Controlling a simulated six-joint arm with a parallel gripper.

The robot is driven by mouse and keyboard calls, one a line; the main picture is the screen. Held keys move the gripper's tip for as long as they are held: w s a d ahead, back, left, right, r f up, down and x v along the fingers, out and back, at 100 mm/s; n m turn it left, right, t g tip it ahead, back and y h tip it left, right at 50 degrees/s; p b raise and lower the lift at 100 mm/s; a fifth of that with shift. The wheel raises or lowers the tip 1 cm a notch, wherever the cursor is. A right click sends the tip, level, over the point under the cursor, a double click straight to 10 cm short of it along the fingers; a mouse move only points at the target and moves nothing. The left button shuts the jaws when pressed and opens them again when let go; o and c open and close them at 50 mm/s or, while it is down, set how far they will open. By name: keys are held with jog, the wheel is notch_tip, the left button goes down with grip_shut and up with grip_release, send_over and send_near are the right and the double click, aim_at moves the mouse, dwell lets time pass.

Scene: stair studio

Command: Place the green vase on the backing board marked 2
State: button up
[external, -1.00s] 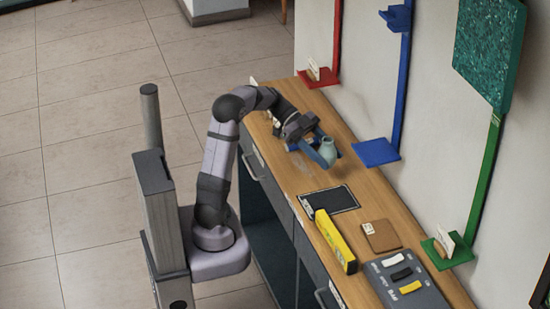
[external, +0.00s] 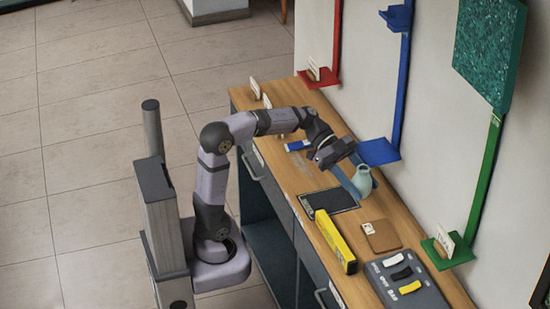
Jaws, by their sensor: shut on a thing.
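The green vase (external: 364,177) is pale green with a narrow neck and looks upright. My gripper (external: 358,186) is shut on it, its blue fingers around the body; the near finger hides part of it. I hold it over the wall side of the wooden counter, beyond the dark framed panel; its height above the counter is hard to tell. A brown square board (external: 382,236) with a small white label lies flat on the counter, nearer the camera than the vase. The label is too small to read surely, so I cannot tell if it is board 2.
A yellow box (external: 336,242) stands beside the brown board, and a grey switch panel (external: 404,279) lies nearer the camera. The dark framed panel (external: 330,201) lies flat. Red (external: 318,78), blue (external: 379,152) and green (external: 447,251) ledges project from the wall.

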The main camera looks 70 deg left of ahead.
notch_tip(320, 180, up, 5)
jog(key=b, duration=0.1)
send_over(382, 235)
jog(key=s, duration=0.4)
notch_tip(382, 235, down, 14)
jog(key=shift+s+a+f+b, duration=0.1)
jog(key=shift+b, duration=1.15)
jog(key=shift+w+p, duration=0.5)
jog(key=shift+w, duration=1.35)
jog(key=shift+w+f, duration=0.2)
jog(key=shift+w, duration=0.05)
jog(key=shift+s+f, duration=0.1)
jog(key=shift+f, duration=0.3)
jog(key=shift+f+b, duration=0.2)
jog(key=shift+b, duration=0.1)
jog(key=o, duration=1.1)
jog(key=shift+o, duration=0.2)
jog(key=shift+r, duration=0.15)
